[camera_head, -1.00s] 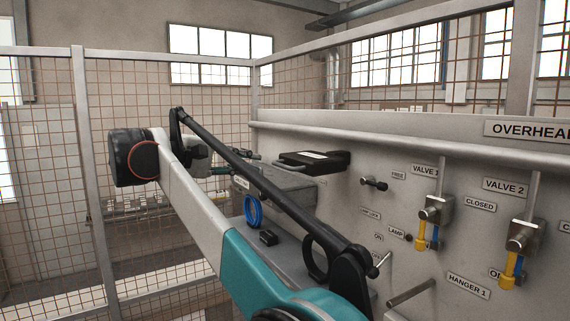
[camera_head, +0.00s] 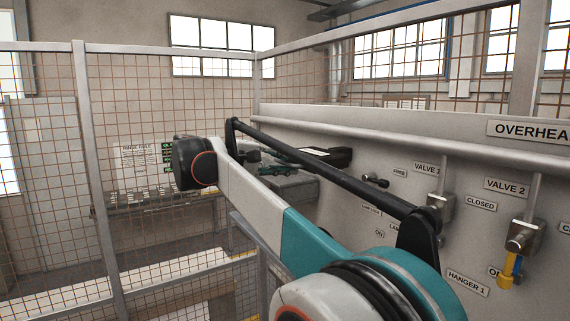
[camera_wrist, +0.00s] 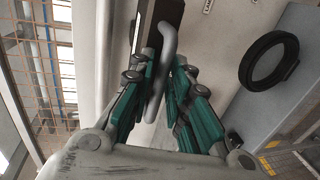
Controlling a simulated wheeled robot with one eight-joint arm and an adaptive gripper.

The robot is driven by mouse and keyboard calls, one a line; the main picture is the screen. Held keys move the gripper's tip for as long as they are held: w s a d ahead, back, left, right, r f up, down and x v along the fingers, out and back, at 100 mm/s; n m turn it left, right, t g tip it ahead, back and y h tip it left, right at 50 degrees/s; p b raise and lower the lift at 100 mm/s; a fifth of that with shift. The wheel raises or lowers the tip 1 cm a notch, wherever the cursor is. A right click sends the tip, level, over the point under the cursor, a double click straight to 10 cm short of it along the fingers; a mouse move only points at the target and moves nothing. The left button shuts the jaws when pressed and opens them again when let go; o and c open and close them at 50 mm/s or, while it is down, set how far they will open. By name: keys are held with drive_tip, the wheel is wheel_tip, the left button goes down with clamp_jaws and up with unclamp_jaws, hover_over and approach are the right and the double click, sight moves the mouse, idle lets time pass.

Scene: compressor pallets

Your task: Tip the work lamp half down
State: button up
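The work lamp (camera_head: 338,157) appears to be the flat black body with a white label, on the panel in the head view. In the wrist view a dark body (camera_wrist: 163,18) shows at the top, with a bent grey handle (camera_wrist: 167,42) coming down from it. My gripper (camera_wrist: 163,66) has its teal fingers on either side of this handle, with a narrow gap left between them. It looks open; firm contact cannot be made out. In the head view my gripper (camera_head: 279,170) is small and partly hidden by my arm, just beside the lamp.
The panel (camera_head: 340,195) carries a FREE-labelled knob (camera_head: 376,181) and valve 2 (camera_head: 520,238) with a yellow-and-blue handle. A black ring (camera_wrist: 268,60) lies at the right in the wrist view. Mesh fencing (camera_head: 130,110) stands at the left and back.

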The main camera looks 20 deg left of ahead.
clamp_jaws()
wheel_tip(320, 180, down, 8)
drive_tip(key=w+d+t+h+b, duration=0.1)
drive_tip(key=t+h+b, duration=0.1)
drive_tip(key=b, duration=0.7)
drive_tip(key=shift+w+d+t+h, duration=0.2)
drive_tip(key=shift+w+t+h, duration=0.2)
drive_tip(key=shift+t, duration=0.3)
drive_tip(key=shift+r, duration=0.1)
